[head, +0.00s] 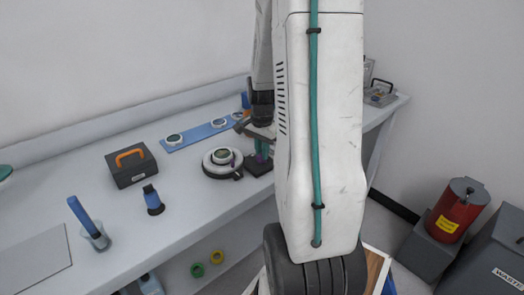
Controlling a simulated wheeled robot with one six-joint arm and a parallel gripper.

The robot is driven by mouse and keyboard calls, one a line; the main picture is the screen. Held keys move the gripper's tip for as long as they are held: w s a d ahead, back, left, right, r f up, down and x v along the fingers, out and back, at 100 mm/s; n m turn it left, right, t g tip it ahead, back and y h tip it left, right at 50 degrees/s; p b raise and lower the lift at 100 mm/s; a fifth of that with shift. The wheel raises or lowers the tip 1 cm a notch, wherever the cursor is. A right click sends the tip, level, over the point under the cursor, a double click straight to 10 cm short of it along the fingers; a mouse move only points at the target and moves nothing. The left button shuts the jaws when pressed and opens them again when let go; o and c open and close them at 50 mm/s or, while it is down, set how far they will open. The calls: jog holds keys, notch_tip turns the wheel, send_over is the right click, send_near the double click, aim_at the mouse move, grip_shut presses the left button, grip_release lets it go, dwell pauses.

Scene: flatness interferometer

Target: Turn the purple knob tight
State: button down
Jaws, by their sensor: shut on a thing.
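My gripper (262,150) is in the middle of the head view, pointing down at the bench beside a round instrument. It is small here and partly hidden by my own arm. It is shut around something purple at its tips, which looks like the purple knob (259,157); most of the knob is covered. The round instrument (222,170), white and dark with a ringed top, sits just left of the gripper. A bit of purple also shows at its right side. I cannot tell how tight the knob is.
On the white bench (185,205) are a dark case with an orange handle (131,167), a blue-topped stand (153,200), a cup with a blue tool (94,235) and a blue strip with round pieces (195,134). A red bin (457,210) stands at the right.

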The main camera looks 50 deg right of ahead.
jog(key=shift+m, duration=0.8)
jog(key=c, duration=1.4)
grip_release()
notch_tip(320, 180, up, 8)
jog(key=shift+f, duration=0.1)
